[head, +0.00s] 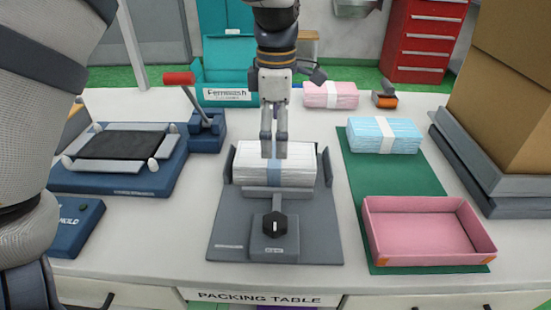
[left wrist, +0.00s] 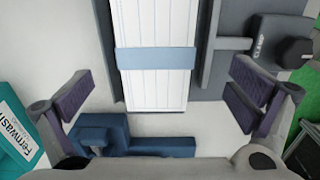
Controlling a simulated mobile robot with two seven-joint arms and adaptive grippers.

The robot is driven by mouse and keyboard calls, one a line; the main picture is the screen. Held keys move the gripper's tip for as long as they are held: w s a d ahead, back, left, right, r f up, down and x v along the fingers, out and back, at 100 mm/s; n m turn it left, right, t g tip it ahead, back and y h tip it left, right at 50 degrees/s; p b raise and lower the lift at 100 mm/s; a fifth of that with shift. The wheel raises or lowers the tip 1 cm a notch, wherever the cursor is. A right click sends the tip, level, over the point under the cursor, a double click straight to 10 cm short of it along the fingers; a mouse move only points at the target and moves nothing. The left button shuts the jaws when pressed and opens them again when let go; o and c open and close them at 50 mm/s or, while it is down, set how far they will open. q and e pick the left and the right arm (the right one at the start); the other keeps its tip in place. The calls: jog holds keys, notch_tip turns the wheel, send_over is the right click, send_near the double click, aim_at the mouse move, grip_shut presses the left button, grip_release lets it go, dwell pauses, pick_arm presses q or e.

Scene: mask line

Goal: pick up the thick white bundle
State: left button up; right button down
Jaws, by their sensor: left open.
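The thick white bundle (head: 300,166) lies in a grey clamp fixture (head: 225,225) on the packing table, with a light blue band around its middle. In the left wrist view, the bundle (left wrist: 155,90) stretches down from the top edge, with its blue band (left wrist: 157,58) across it. My left gripper (head: 273,148) is over the bundle in the head view, pointing down and hiding part of it. Its two purple-padded fingers (left wrist: 160,105) are wide apart with nothing between them, and I cannot tell the exact height gap. My right gripper is out of view.
A pink bundle (head: 330,95) and a blue bundle (head: 384,135) lie to the right. A pink tray (head: 372,232) sits on a green mat (head: 347,168). A blue press with a red-handled lever (head: 180,78) stands left. Cardboard boxes (head: 505,95) stand far right.

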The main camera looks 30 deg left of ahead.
aim_at(275, 154)
pick_arm(q)
jog(key=f, duration=0.6)
jog(key=shift+w+a+f, duration=0.2)
jog(key=shift+a+f, duration=0.05)
jog(key=shift+f, duration=0.05)
jog(key=c, duration=1.3)
